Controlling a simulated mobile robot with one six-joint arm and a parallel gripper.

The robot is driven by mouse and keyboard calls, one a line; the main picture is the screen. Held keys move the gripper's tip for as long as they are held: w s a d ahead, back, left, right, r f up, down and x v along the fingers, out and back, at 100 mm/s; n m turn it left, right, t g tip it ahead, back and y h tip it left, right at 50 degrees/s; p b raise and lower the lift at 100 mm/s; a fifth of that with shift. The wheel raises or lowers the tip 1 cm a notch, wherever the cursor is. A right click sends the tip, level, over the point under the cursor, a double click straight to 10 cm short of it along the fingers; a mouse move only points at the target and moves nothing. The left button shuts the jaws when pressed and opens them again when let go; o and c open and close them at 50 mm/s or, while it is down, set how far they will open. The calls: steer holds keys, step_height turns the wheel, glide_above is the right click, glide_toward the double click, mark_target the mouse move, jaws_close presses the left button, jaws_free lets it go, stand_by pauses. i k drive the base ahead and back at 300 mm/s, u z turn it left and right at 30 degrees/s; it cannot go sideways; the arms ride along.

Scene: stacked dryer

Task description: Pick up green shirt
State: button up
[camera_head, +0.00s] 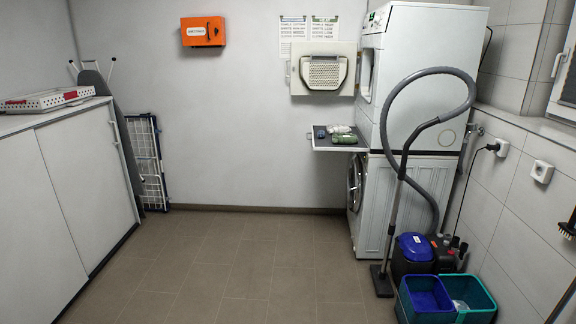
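The shelf sticks out to the left between the stacked white dryer (418,62) and the washer (398,190). A dark blue item (320,132) lies to the left of the green cloth on the shelf. A pale item (340,128) lies just behind it. My gripper is not in view.
A vacuum cleaner (412,252) with a looping grey hose stands in front of the machines at the right. Blue and teal bins (475,293) stand nearby. White cabinets (75,185) line the left side. The tiled floor in the middle is clear.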

mark_target(341, 138)
steer(key=u, duration=0.1)
steer(key=i, duration=1.55)
steer(key=u, duration=0.5)
steer(key=i, duration=1.95)
steer(key=u, duration=0.25)
